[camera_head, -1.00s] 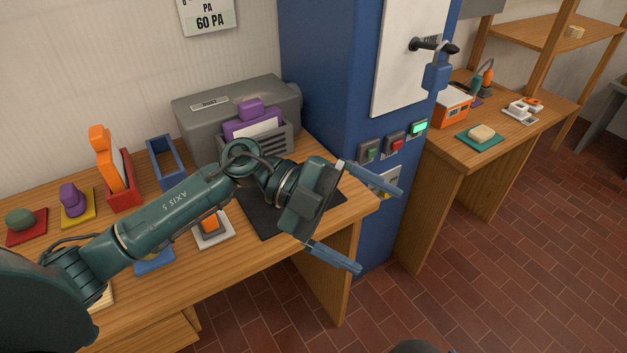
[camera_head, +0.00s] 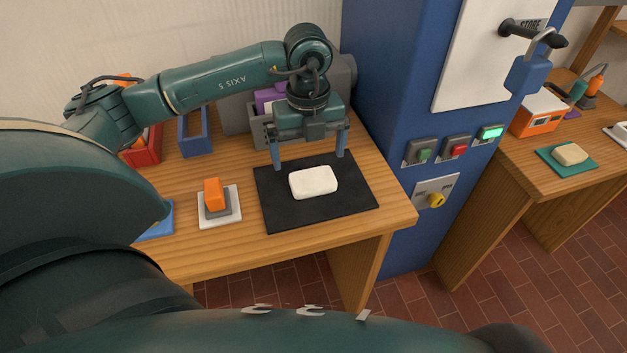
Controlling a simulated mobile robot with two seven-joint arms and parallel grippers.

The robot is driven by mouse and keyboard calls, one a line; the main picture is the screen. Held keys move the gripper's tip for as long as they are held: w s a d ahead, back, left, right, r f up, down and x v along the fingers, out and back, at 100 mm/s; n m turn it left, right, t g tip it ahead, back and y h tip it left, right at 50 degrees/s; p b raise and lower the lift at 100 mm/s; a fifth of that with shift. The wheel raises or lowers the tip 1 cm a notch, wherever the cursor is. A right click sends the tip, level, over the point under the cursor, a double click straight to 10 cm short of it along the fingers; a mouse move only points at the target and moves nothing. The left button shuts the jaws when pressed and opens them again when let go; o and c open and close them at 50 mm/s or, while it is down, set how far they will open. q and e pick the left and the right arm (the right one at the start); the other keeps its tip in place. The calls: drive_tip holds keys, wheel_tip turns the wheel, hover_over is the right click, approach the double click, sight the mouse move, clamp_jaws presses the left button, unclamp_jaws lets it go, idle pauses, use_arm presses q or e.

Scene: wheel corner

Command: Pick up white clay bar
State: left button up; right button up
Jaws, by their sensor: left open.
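The white clay bar (camera_head: 314,182) lies flat on a black mat (camera_head: 349,201) near the right end of the wooden bench. My left gripper (camera_head: 309,162) is open, its two blue fingers pointing down at the far side of the bar. The fingertips are spread wider than the bar, one near its left end and one near its right end. The gripper is empty and does not visibly touch the bar. My right gripper is not in view.
An orange block on a grey and white base (camera_head: 219,205) stands left of the mat. A blue holder (camera_head: 195,132) and a grey machine are behind. A blue cabinet (camera_head: 395,120) with buttons rises right of the bench. A beige block (camera_head: 570,154) lies on another bench.

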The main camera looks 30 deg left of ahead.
sight(313, 178)
use_arm(q)
drive_tip(key=f, duration=0.2)
drive_tip(key=d+f, duration=0.1)
drive_tip(key=f, duration=0.1)
drive_tip(key=shift+f, duration=0.9)
drive_tip(key=shift+c, duration=0.6)
drive_tip(key=c, duration=0.9)
